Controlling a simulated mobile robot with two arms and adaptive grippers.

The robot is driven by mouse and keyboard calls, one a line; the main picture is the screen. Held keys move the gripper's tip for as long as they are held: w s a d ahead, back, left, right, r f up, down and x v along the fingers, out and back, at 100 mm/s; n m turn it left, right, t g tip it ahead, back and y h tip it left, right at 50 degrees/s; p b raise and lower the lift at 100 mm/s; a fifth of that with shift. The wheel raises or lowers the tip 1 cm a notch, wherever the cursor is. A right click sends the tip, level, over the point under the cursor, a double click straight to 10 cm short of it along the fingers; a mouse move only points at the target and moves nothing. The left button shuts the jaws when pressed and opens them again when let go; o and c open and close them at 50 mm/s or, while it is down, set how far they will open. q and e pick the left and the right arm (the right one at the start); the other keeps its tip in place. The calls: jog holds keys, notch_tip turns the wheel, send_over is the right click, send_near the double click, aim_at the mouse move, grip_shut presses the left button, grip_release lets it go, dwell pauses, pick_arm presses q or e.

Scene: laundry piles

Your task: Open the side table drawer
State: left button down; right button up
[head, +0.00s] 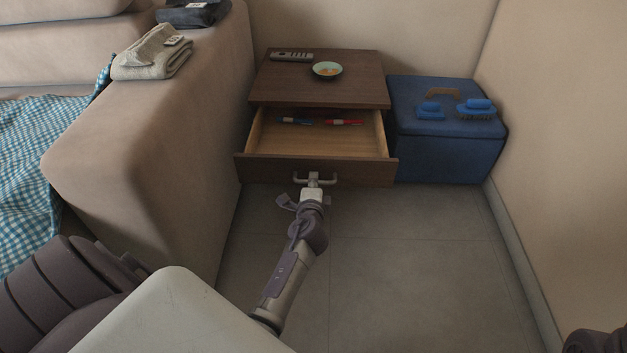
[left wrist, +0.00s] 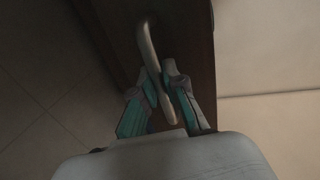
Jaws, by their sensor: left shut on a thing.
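The dark wood side table (head: 318,78) stands against the back wall. Its drawer (head: 316,168) is pulled well out, and its light wood inside shows. Pens or similar small items (head: 320,122) lie at the back of the drawer. My left gripper (head: 313,184) is at the metal handle (head: 328,180) on the drawer front. In the left wrist view the fingers (left wrist: 168,92) are closed around the handle bar (left wrist: 152,58). My right gripper is not in view; only a dark bit of my own body shows at the lower right corner.
A remote (head: 291,56) and a small bowl (head: 327,70) sit on the table top. A blue box (head: 450,150) with brushes (head: 476,108) stands to the right. The sofa arm (head: 165,130) is close on the left. The floor (head: 420,260) in front is clear.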

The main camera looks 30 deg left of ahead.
pick_arm(q)
jog(key=c, duration=1.2)
grip_release()
jog(key=v, duration=0.7)
jog(key=shift+s, duration=0.2)
jog(key=shift+d, duration=0.15)
